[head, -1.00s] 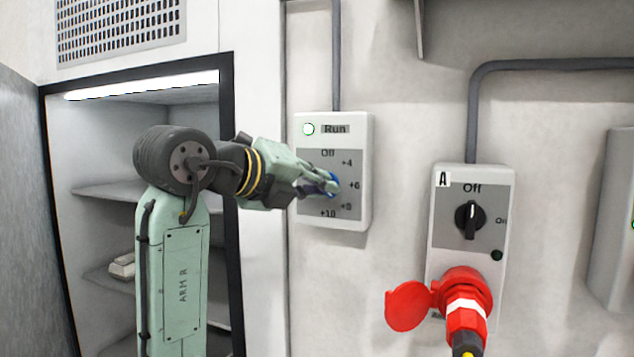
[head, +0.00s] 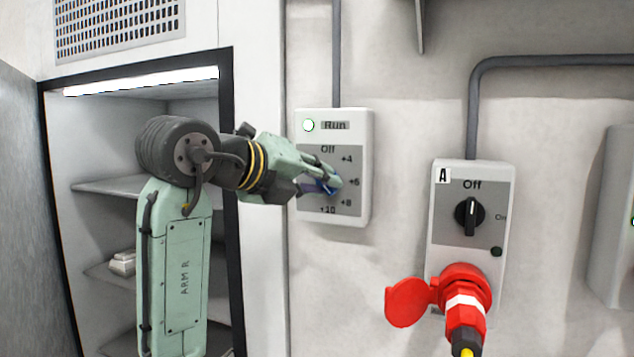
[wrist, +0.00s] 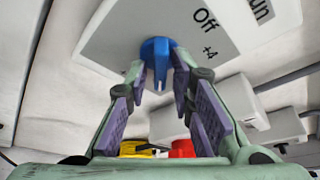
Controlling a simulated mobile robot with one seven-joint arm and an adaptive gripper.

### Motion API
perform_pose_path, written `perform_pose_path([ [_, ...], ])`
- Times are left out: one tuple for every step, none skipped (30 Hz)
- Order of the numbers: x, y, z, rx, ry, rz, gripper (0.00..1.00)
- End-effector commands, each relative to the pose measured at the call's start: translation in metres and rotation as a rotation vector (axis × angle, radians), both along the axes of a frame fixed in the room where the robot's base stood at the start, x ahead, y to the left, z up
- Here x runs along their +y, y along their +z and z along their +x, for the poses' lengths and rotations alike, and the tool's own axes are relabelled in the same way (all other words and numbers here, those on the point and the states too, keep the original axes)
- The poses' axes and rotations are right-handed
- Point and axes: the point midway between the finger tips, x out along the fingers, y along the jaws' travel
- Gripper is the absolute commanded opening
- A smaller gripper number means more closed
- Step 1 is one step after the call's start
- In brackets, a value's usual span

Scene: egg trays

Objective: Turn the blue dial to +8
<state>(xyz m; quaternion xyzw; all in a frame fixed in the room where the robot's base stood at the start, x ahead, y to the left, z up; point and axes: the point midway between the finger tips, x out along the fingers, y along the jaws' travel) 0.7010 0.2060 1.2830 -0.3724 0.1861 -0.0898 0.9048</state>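The blue dial (wrist: 158,62) is on a white control box (head: 362,128) with a grey face. Its labels run from Off at the top through +4, +6 and +8 down to +10. In the head view my gripper (head: 332,182) is at the dial and covers most of it, leaving only bits of blue. In the wrist view my gripper (wrist: 160,80) is open. Its fingertips are on either side of the dial's raised grip, with gaps visible. I cannot tell which label the dial points to.
A round lamp (head: 308,125) is beside the Run label. To the right is switch box A (head: 438,225) with a black knob (head: 469,217) and a red plug (head: 462,288). An open cabinet with shelves (head: 108,187) is behind my arm.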

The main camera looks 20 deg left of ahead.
Motion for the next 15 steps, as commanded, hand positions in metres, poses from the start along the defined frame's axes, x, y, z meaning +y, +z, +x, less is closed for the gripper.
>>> perform_pose_path([
  [0.0, 0.0, 0.0, -0.001, -0.001, 0.0, 0.29],
  [0.0, 0.0, 0.0, -0.001, -0.001, 0.0, 0.3],
  [0.0, 0.0, 0.0, -0.001, -0.001, 0.0, 0.3],
  [0.0, 0.0, 0.0, 0.0, -0.001, 0.0, 0.3],
  [0.0, 0.0, 0.0, 0.0, -0.001, 0.0, 0.3],
  [0.0, 0.0, 0.0, 0.0, -0.001, 0.0, 0.3],
  [0.0, 0.0, 0.0, 0.0, -0.001, 0.0, 0.3],
  [0.0, 0.0, 0.0, 0.0, -0.001, 0.0, 0.3],
  [0.0, 0.0, 0.0, 0.001, -0.001, 0.0, 0.3],
  [0.0, 0.0, 0.0, 0.001, -0.001, 0.0, 0.3],
  [0.0, 0.0, -0.001, 0.001, -0.001, 0.0, 0.3],
  [0.001, 0.001, -0.003, 0.0, 0.0, 0.0, 0.3],
  [0.002, 0.002, -0.006, 0.0, 0.0, 0.0, 0.3],
  [0.003, 0.003, -0.008, -0.001, 0.001, 0.0, 0.3],
  [0.005, 0.004, -0.013, -0.001, 0.001, 0.0, 0.3],
])
